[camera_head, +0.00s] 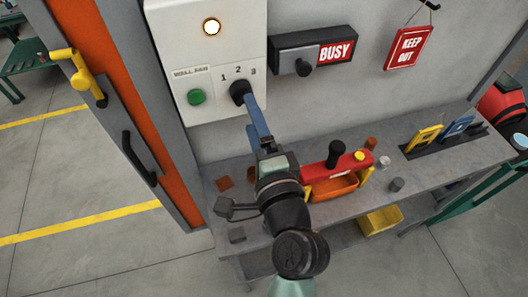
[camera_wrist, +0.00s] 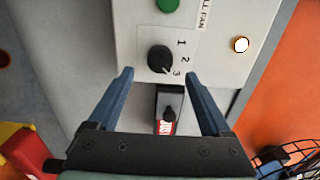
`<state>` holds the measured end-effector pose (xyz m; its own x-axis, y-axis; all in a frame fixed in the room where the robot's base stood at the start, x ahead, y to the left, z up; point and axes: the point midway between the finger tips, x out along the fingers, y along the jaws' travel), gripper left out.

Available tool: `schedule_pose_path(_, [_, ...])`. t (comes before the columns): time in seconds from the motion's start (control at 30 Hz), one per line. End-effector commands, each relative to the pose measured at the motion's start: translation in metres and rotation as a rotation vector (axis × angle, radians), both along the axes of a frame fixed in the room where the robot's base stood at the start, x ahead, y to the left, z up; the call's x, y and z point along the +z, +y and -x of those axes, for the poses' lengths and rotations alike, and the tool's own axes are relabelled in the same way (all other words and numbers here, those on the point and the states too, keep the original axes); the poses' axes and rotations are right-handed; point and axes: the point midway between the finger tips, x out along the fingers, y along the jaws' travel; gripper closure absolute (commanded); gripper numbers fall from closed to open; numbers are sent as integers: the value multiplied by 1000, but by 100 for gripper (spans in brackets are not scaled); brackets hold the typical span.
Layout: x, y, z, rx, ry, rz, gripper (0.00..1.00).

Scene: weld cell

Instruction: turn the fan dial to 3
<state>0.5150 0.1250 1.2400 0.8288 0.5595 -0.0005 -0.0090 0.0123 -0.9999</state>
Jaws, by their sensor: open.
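The fan dial (camera_head: 240,92) is a black round knob on the white control panel (camera_head: 225,62), below the numbers 1, 2 and 3. In the wrist view the dial (camera_wrist: 160,58) shows whole, with a pale mark on its edge that seems to face the 3. My gripper (camera_head: 251,99) reaches up to the panel just at the dial. In the wrist view my gripper (camera_wrist: 159,73) is open, its blue fingers on either side of the dial's line with clear gaps. Nothing is held. I cannot tell how far the fingertips are from the panel.
A green button (camera_head: 196,97) is left of the dial, and a lit lamp (camera_head: 212,27) is above. The BUSY switch box (camera_head: 313,52) is to the right. A bench (camera_head: 395,205) below holds a red caddy (camera_head: 338,166). An orange door (camera_head: 120,75) stands at left.

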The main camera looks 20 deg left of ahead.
Motion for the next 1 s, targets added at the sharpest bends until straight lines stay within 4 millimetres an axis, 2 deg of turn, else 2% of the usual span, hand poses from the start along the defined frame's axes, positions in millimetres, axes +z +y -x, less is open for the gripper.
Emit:
schedule_pose_path(0.03, [-5, -8, 10, -4, 1, 0, 17])
schedule_pose_path(0.2, [-4, -26, 37, -3, 1, -1, 17])
schedule_pose_path(0.4, [-2, -39, 56, -1, 1, 0, 17])
schedule_pose_path(1.0, [0, -41, 61, 0, 1, -1, 17])
